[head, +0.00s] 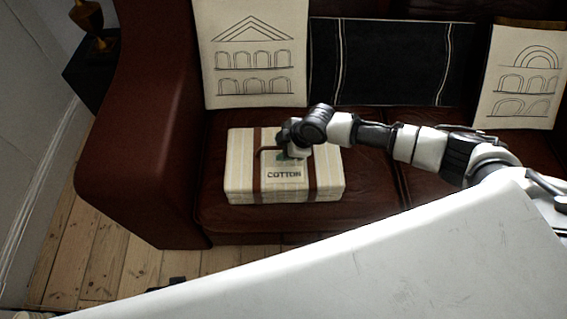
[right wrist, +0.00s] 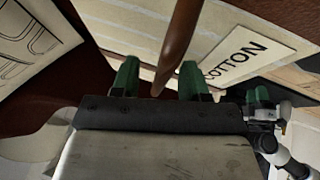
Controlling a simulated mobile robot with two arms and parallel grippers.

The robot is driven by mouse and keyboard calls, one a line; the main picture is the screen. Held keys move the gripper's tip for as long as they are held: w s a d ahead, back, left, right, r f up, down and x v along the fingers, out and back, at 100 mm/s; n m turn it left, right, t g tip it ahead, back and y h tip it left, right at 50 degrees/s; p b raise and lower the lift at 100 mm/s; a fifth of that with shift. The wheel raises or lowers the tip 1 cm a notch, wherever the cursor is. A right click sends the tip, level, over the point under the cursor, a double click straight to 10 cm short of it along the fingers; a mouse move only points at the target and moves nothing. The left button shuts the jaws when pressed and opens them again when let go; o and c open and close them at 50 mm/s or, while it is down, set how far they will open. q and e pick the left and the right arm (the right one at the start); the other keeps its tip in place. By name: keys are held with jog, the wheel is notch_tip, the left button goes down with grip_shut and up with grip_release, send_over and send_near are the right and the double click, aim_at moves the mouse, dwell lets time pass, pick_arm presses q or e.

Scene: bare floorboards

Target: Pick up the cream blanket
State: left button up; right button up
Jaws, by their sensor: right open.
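The cream blanket (head: 325,177) lies folded in a thick block on the sofa seat, with brown straps and a label reading COTTON. It also shows in the right wrist view (right wrist: 125,22). My right gripper (head: 284,153) is over the blanket's top. Its green fingers (right wrist: 159,78) are open, and a brown strap handle (right wrist: 178,45) passes between them without being gripped. The gripper hides part of the handle in the head view. A green-tipped dark part (right wrist: 257,97), seemingly my left gripper, shows at the right of the wrist view, its opening unclear.
The blanket rests on a dark red leather sofa (head: 150,150), near its left armrest. Two cream cushions (head: 252,60) (head: 520,75) and a black striped cushion (head: 390,62) lean on the backrest. Bare floorboards (head: 100,260) show at lower left.

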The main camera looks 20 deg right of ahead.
jog(key=shift+f, duration=0.25)
dwell(0.3)
grip_shut()
dwell(1.2)
